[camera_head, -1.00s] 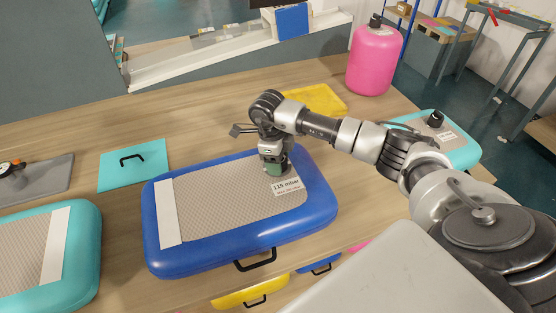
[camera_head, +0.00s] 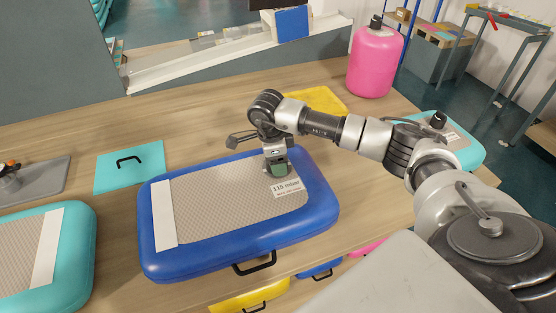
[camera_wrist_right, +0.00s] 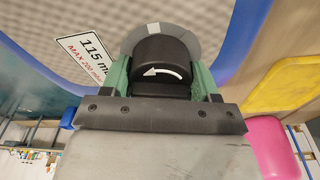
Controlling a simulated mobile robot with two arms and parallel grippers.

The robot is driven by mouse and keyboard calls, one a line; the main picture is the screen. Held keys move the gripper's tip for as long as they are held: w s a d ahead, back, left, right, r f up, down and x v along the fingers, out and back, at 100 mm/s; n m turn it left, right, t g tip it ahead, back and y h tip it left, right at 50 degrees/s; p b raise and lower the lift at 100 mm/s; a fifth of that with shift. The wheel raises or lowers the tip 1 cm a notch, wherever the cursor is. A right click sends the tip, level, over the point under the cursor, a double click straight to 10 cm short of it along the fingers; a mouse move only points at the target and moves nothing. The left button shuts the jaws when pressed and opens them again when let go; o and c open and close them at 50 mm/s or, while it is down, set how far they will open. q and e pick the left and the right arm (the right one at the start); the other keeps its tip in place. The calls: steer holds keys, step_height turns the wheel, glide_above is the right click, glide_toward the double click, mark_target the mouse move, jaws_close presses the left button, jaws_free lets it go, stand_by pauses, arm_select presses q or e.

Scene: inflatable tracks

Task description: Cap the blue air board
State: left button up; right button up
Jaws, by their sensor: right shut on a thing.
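The blue air board (camera_head: 320,205) lies flat on the wooden table in the head view, with a grey patterned top and a "115 mbar" label (camera_head: 286,188). My right gripper (camera_head: 277,170) points down at the board's right part, beside the label. In the right wrist view its green fingers (camera_wrist_right: 162,75) are shut on a black cap (camera_wrist_right: 160,50) with a white curved arrow. The cap is at the grey valve ring (camera_wrist_right: 206,42) on the board; whether it is fully seated cannot be told. My left gripper is not in view.
A teal board (camera_head: 78,255) lies left of the blue one. A flat teal piece with a handle (camera_head: 128,180) and a yellow one (camera_head: 320,100) lie behind. A pink canister (camera_head: 374,62) stands at back right, with another teal board (camera_head: 462,148) nearer. Bare table lies behind the blue board.

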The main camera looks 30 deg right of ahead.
steer(key=o, duration=1)
steer(key=r, duration=0.3)
steer(key=a+r+b, duration=0.1)
steer(key=r, duration=0.3)
steer(key=r+b, duration=0.1)
steer(key=r, duration=0.2)
steer(key=shift+w+a+r, duration=0.2)
steer(key=shift+w+r, duration=0.15)
steer(key=shift+w, duration=0.05)
